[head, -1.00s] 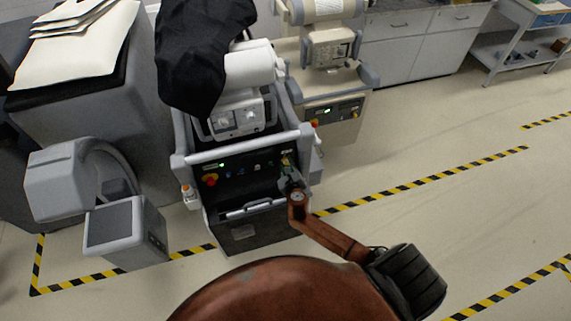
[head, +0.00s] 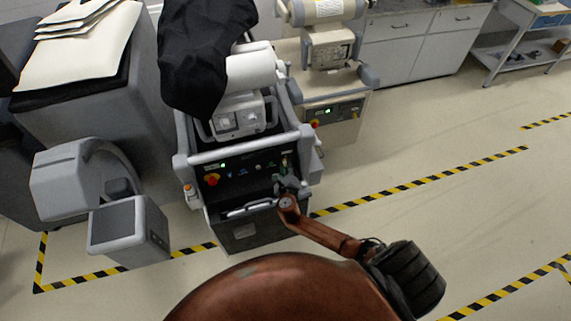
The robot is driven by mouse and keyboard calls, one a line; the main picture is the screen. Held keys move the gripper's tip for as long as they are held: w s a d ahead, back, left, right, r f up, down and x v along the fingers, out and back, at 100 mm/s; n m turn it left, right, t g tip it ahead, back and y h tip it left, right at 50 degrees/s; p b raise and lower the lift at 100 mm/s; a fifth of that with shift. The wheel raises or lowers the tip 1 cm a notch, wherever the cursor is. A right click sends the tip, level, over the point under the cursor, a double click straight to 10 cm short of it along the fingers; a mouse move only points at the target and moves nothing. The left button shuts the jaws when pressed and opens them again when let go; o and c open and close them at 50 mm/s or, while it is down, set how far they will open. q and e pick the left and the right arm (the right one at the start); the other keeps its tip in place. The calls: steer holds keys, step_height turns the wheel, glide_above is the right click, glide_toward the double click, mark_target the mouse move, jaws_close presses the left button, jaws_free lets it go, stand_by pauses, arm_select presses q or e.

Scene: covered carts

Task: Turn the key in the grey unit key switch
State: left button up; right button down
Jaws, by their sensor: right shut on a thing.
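The grey unit (head: 182,135) stands upright at the centre, its black control panel (head: 240,170) facing me. The key switch area (head: 284,160) is at the panel's right end. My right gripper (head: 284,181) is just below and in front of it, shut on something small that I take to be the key. The gripper hides most of this spot, so the key's angle and how it sits in the switch cannot be made out. My left gripper is out of view.
A red stop button (head: 212,180) is at the panel's left. A black cover (head: 205,60) drapes the unit's top. A beige unit (head: 345,90) stands behind right, and a grey C-shaped device (head: 75,180) at left. Floor at right is clear, with striped tape (head: 420,183).

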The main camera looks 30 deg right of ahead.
steer(key=shift+a+n, duration=0.1)
steer(key=shift+n, duration=0.2)
steer(key=shift+f+n+h+p, duration=0.15)
steer(key=shift+n+h+p, duration=0.2)
steer(key=shift+n+h, duration=0.5)
steer(key=shift+a+n, duration=0.1)
steer(key=shift+n, duration=0.45)
steer(key=shift+f+n+t+h, duration=0.15)
steer(key=shift+n+t+h, duration=0.25)
steer(key=shift+n, duration=0.3)
steer(key=shift+f+n+h, duration=0.15)
steer(key=shift+n+h, duration=0.2)
steer(key=shift+n, duration=0.75)
steer(key=c, duration=1.7)
jaws_free()
